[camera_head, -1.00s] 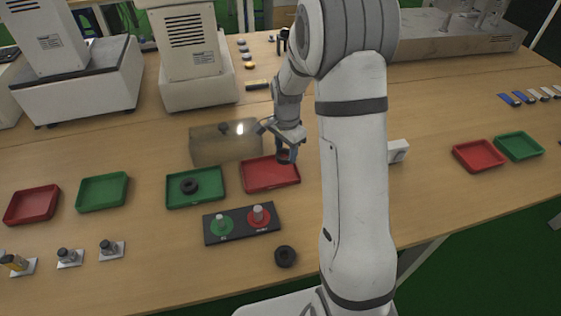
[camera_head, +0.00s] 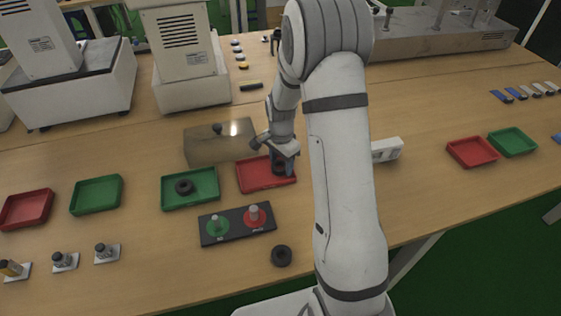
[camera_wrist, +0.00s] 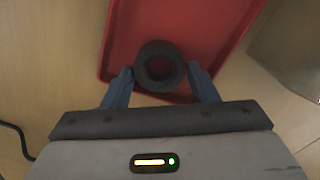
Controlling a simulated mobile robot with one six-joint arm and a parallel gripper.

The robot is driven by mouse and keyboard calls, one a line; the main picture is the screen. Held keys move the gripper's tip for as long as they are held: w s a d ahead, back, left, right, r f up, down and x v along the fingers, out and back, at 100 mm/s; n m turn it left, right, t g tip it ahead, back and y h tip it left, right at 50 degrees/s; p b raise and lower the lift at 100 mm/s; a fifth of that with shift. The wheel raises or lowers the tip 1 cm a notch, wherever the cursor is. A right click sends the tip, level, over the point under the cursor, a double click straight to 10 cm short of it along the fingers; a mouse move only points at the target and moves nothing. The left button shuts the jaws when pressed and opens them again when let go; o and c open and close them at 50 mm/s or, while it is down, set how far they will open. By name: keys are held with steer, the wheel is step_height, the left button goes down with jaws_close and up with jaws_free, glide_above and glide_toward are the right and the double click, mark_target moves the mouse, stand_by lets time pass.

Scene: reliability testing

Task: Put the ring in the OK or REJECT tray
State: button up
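Whether the ring touches the tray floor is hard to tell. The green tray (camera_head: 205,201) to the left holds another dark ring (camera_head: 184,187). The red tray also shows in the wrist view (camera_wrist: 208,22).
A black plate (camera_head: 238,234) with a green and a red button stands in front of the trays. A loose dark ring (camera_head: 281,255) lies near the table's front edge. A translucent box (camera_head: 205,149) stands behind the trays. More red and green trays lie at both sides.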

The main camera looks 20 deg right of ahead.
steer(key=shift+r, duration=0.1)
step_height(320, 180, up, 12)
steer(key=s+a+r+n, duration=0.1)
steer(key=s+r+n, duration=0.2)
steer(key=s, duration=0.5)
steer(key=s+a+r+n+t, duration=0.1)
steer(key=s+r+n, duration=0.2)
steer(key=s+n, duration=0.2)
steer(key=s+r+n+t, duration=0.1)
steer(key=s+r+n, duration=0.2)
steer(key=s, duration=0.8)
steer(key=shift+a+r+n+p, duration=0.15)
steer(key=shift+a+n+p, duration=0.2)
steer(key=shift+n, duration=0.45)
step_height(320, 180, up, 2)
steer(key=shift+r+t+p, duration=0.15)
steer(key=shift+t+p, duration=0.15)
steer(key=shift+p, duration=0.7)
